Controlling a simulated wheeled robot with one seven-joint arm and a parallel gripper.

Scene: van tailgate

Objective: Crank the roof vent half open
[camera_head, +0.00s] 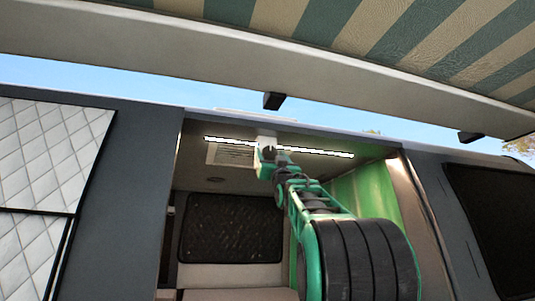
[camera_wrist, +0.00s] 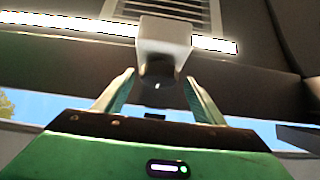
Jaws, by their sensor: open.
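The roof vent, a pale slatted panel (camera_head: 230,154), is set in the van's ceiling; its slats also show at the top of the wrist view (camera_wrist: 182,10). A white block (camera_wrist: 164,40) with a dark rounded lower end (camera_wrist: 160,68) hangs beside the vent, perhaps the crank. In the head view this white block (camera_head: 266,139) is at the end of my arm. My gripper (camera_wrist: 158,78) is open, its two fingers on either side of the dark end in the picture. I see no clear contact and cannot tell the depth between them. No crank handle is clearly visible.
A bright light strip (camera_head: 325,152) runs across the ceiling by the vent. The striped awning (camera_head: 330,22) and its pale bar (camera_head: 180,50) are overhead outside. Dark van walls flank the opening; a green panel (camera_head: 368,196) is inside on the right.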

